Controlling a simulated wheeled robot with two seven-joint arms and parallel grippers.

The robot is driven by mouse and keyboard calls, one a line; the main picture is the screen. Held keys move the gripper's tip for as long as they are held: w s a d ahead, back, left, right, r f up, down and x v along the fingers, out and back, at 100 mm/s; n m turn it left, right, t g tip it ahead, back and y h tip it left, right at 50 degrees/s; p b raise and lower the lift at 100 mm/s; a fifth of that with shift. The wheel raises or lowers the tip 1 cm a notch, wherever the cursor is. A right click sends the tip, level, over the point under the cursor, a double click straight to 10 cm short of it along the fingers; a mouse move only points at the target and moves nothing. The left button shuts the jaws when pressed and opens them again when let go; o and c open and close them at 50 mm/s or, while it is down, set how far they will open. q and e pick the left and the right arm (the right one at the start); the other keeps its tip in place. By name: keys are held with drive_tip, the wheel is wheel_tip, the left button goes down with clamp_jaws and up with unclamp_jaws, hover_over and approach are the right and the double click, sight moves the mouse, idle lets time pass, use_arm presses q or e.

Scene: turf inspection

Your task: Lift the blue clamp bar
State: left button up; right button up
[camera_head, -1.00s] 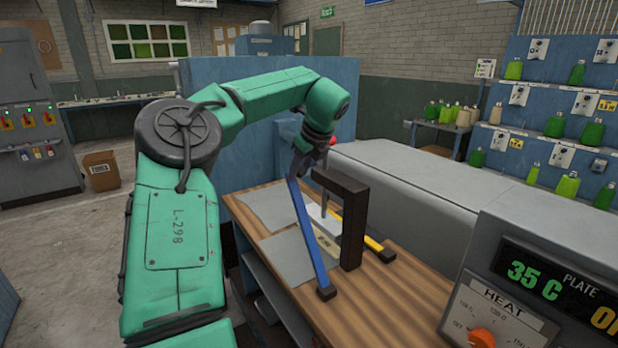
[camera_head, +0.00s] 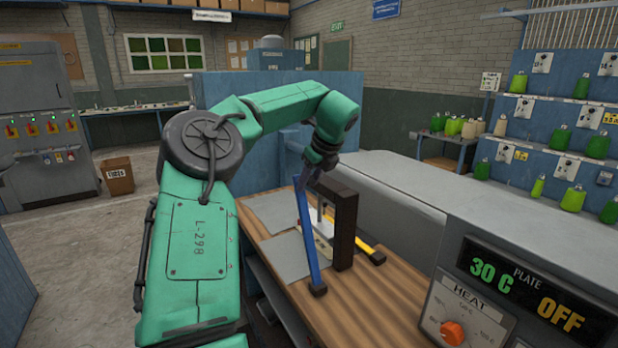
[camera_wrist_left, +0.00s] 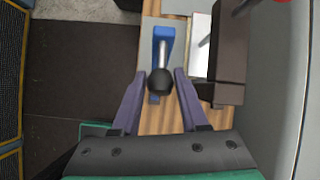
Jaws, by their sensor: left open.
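The blue clamp bar (camera_head: 308,240) slants across the front of a dark upright frame (camera_head: 343,225) on the wooden bench, its black end (camera_head: 318,289) towards the viewer. My left gripper (camera_head: 308,182) is at the bar's far upper end; its fingers are hard to make out there. In the left wrist view, my left gripper (camera_wrist_left: 156,100) is open, with a black round knob (camera_wrist_left: 160,81) between its fingers and gaps at the sides. A metal rod runs from the knob over the blue bar (camera_wrist_left: 164,34). My right gripper is not seen.
A yellow bar (camera_head: 364,247) lies behind the dark frame. Grey sheets (camera_head: 288,257) lie on the bench (camera_head: 345,315). A heater panel reading 30 C and OFF (camera_head: 525,292) stands at the right, beside a long grey surface (camera_head: 400,190).

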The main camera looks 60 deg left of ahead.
use_arm(q)
drive_tip(key=shift+o, duration=1.3)
drive_tip(key=shift+d+f, duration=0.1)
drive_tip(key=shift+f, duration=0.1)
drive_tip(key=shift+r, duration=0.2)
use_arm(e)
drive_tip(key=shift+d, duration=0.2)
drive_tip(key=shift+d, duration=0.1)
use_arm(q)
drive_tip(key=shift+r, duration=0.2)
drive_tip(key=v, duration=1.4)
drive_tip(key=shift+d+b, duration=0.2)
drive_tip(key=shift+b, duration=0.1)
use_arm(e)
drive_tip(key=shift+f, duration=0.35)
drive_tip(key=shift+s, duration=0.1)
